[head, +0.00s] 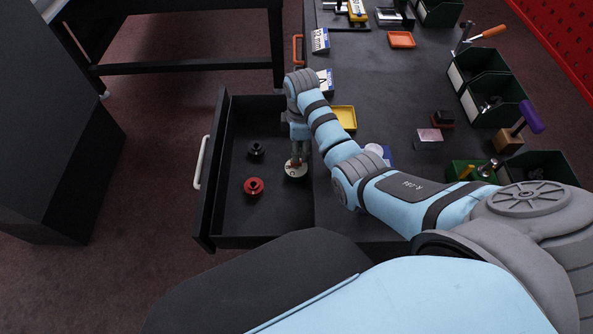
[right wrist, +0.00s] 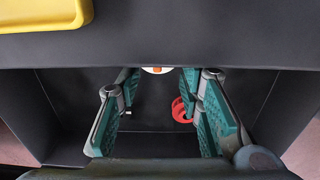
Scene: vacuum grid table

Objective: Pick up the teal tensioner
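I cannot make out a teal tensioner in either view. My right gripper (head: 298,154) reaches down into the open drawer (head: 232,215), over a white round piece (head: 296,171). The right wrist view shows its two teal-padded fingers apart, with nothing between the pads. The white round piece, with an orange mark, shows at their far end (right wrist: 157,70); whether they touch it is unclear. A red round piece (head: 254,187) and a black round piece (head: 256,150) lie to the left in the drawer. My left gripper is not in view.
The dark table (head: 400,75) stands right of the drawer. A yellow tray (head: 345,117) sits near its edge, behind my right arm. Green bins (head: 495,110) line the right side, beside a purple-handled tool (head: 530,118). The drawer's front left floor is clear.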

